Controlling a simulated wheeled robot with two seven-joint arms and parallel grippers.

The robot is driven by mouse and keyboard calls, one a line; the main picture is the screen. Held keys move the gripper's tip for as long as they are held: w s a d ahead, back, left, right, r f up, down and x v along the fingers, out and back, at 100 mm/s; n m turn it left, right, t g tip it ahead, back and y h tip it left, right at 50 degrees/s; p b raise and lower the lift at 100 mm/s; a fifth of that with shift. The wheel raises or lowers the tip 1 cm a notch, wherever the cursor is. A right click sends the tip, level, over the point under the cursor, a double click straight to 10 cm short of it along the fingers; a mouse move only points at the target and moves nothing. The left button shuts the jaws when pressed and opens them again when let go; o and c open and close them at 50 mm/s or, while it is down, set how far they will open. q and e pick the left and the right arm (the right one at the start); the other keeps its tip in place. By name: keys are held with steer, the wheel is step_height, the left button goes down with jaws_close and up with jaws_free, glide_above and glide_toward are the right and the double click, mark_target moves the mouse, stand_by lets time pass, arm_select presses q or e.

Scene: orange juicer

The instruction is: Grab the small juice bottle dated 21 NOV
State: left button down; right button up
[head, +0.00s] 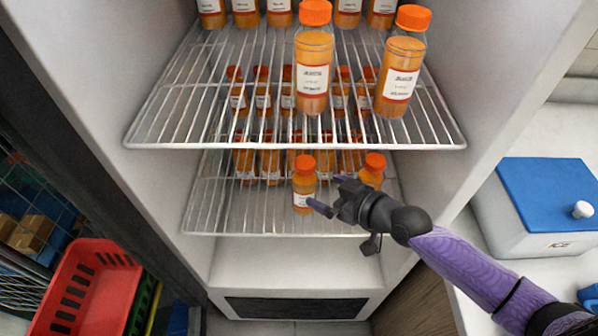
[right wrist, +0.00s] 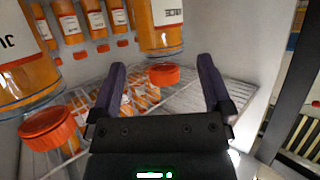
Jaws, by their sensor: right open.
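A small orange juice bottle (head: 304,190) with an orange cap stands at the front of the lower shelf (head: 200,215) in the head view. Another small bottle (head: 371,172) stands to its right, partly behind my gripper. More small bottles (head: 243,160) stand in rows behind. The dates are too small to read. My right gripper (head: 328,193) is open just right of the front bottle. In the right wrist view, my open fingers (right wrist: 162,90) have an orange-capped bottle (right wrist: 163,30) in line with the gap beyond them; another capped bottle (right wrist: 30,80) is at left. My left gripper is out of view.
The upper wire shelf (head: 180,130) holds two large juice bottles (head: 313,75) (head: 398,80) above my gripper, with others behind. Fridge walls close in on both sides. A red crate (head: 85,285) is at left and a blue-lidded ice box (head: 548,195) at right.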

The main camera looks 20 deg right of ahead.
mark_target(314, 187)
steer(key=b+x, duration=0.2)
steer(key=x, duration=0.5)
steer(key=shift+f, duration=0.3)
steer(key=shift+w+a, duration=0.15)
steer(key=shift+w, duration=0.05)
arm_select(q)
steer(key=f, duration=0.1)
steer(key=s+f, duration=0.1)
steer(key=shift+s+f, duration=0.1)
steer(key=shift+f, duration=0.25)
arm_select(e)
steer(key=shift+r, duration=0.1)
jaws_close()
